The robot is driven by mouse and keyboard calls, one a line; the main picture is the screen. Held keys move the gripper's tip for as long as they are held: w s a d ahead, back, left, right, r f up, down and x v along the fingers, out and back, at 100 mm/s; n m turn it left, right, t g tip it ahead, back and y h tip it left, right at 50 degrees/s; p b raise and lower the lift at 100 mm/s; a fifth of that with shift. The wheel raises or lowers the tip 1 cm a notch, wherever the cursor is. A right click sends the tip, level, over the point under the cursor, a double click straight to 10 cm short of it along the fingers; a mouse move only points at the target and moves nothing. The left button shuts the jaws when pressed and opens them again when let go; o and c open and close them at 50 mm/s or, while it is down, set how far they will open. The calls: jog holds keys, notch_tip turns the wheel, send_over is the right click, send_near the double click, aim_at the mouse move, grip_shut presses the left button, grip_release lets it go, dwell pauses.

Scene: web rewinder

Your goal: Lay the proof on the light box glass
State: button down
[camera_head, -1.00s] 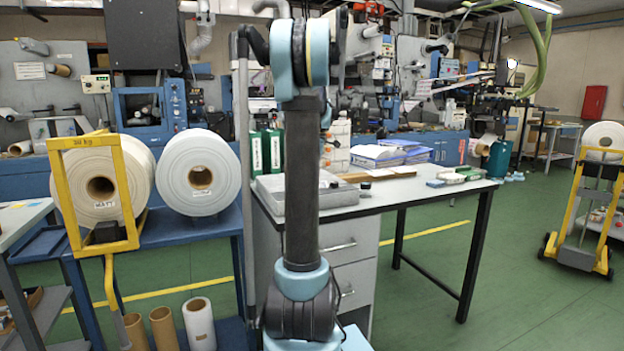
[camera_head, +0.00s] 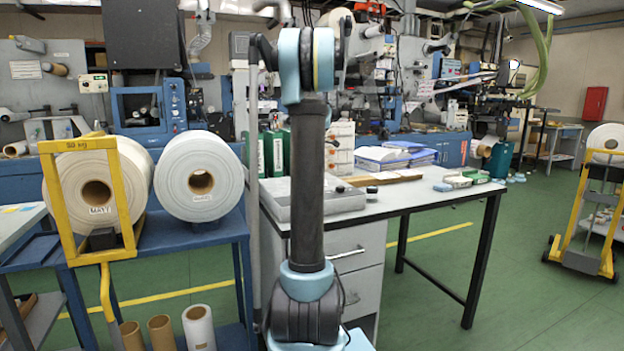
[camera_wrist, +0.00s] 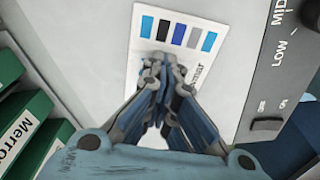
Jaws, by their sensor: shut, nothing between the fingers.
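The proof (camera_wrist: 176,40), a white card with a row of blue, dark and grey swatches, lies on a pale flat surface, apparently the light box glass (camera_wrist: 90,45), in the wrist view. My gripper (camera_wrist: 163,64) is shut and empty, its tips over the card just below the swatches. Its fingers hide the card's lower middle; whether they touch it I cannot tell. A dark panel marked LOW and MID (camera_wrist: 275,70) borders the surface on the right. In the head view, the low grey light box (camera_head: 346,202) sits on the table's left end, partly behind my arm; the proof does not show.
Green binders (camera_wrist: 50,127) stand close to the left of the surface; they also show behind the box in the head view (camera_head: 274,152). Papers (camera_head: 380,157) and small boxes (camera_head: 455,181) lie farther along the table (camera_head: 410,200). Big white rolls (camera_head: 200,180) stand left.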

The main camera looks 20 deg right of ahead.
jog(key=c, duration=2.3)
grip_release()
jog(key=shift+a, duration=0.1)
jog(key=o, duration=0.6)
jog(key=shift+w+f, duration=0.1)
jog(key=shift+d+r, duration=0.25)
jog(key=shift+r, duration=1.75)
jog(key=shift+d+r, duration=0.2)
jog(key=shift+r, duration=1.75)
